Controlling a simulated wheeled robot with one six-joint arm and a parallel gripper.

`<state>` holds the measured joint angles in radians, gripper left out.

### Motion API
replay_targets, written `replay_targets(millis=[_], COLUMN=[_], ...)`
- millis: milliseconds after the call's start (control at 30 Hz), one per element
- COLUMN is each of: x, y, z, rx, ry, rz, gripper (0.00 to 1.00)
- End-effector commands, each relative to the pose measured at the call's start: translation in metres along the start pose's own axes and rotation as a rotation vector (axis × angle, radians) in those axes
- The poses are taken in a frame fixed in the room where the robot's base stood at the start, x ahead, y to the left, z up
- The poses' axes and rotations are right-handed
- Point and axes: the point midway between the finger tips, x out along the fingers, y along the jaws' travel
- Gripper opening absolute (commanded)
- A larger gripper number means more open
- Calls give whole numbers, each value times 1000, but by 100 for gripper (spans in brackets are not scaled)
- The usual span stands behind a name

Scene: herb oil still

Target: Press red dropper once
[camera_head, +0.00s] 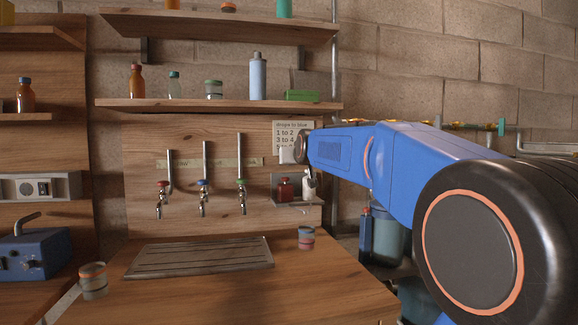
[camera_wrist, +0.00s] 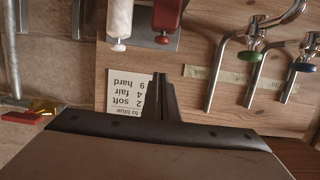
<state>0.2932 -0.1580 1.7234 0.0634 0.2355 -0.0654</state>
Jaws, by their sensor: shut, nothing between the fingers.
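The red dropper (camera_head: 285,190) is on a small bracket on the wooden back panel, beside a white dropper (camera_head: 309,184). In the head view my arm's end is above the droppers, and the fingers are not clearly seen.
A printed card (camera_head: 293,128) is on the panel behind my arm's end. Several taps (camera_head: 203,192) hang left of the droppers. A slatted drain board (camera_head: 200,257) and a small banded jar (camera_head: 306,238) are on the counter (camera_head: 330,290). A shelf (camera_head: 215,104) with bottles runs above.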

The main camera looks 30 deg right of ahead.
Motion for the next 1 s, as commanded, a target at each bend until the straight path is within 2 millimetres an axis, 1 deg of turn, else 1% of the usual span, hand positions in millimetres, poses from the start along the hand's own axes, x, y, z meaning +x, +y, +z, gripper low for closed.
replay_targets(millis=[33, 100, 233, 1000], x=[-6, -12, -17, -18], y=[0, 0, 0, 0], z=[-1, -1, -1, -1], rx=[0, 0, 0, 0], ry=[2, 2, 1, 2], rz=[0, 0, 0, 0], gripper=[0, 0, 0, 0])
